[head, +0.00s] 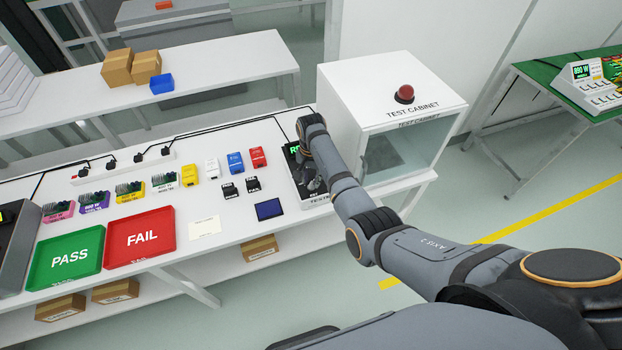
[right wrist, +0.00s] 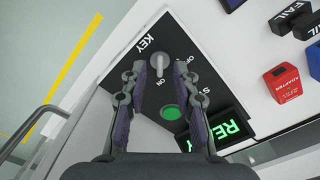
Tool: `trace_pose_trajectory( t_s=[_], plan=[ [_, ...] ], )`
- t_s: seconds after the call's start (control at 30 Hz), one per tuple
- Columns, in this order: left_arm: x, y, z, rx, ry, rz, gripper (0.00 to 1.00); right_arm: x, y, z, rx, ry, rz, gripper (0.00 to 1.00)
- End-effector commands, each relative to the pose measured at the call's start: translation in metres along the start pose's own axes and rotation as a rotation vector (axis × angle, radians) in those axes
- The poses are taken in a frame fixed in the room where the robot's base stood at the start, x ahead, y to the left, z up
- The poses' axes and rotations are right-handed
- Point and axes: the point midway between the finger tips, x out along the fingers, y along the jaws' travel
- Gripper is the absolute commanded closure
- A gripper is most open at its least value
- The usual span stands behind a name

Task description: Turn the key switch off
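The key switch (right wrist: 159,62) is a light grey knob on a black panel (right wrist: 185,50), with KEY, ON and OFF printed around it. Its handle points toward the ON mark in the right wrist view. My right gripper (right wrist: 160,72) is open, its two fingers apart on either side of the knob as seen from the wrist. I cannot tell whether either finger touches it. In the head view my right gripper (head: 311,183) is over the tester (head: 318,198) and, with the arm, hides the knob. My left gripper is not in view.
A green round button (right wrist: 172,113) and a lit green display (right wrist: 226,128) sit near the knob. The white test cabinet (head: 385,85) with a red button (head: 404,93) stands close to my right arm. Small coloured adapters, a green PASS tray (head: 66,240) and a red FAIL tray (head: 140,220) lie left.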

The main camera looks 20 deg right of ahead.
Motion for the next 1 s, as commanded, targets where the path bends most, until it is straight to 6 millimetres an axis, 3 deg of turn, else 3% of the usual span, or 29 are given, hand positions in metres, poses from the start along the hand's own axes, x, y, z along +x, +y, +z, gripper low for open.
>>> trace_pose_trajectory(
  t_s=[0.13,0.4,0.63,1.0],
  plan=[
    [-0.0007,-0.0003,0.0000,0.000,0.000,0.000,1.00,0.0119,0.0002,0.0000,0.000,0.000,0.000,0.70],
    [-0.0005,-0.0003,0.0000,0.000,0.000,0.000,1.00,0.0138,0.0000,-0.0001,0.000,0.001,-0.001,0.70],
    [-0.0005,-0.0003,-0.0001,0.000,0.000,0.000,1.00,0.0136,0.0000,-0.0001,0.000,0.001,-0.001,1.00],
    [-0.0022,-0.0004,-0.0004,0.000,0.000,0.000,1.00,0.0128,0.0000,-0.0001,-0.013,0.001,0.000,1.00]
  ],
)
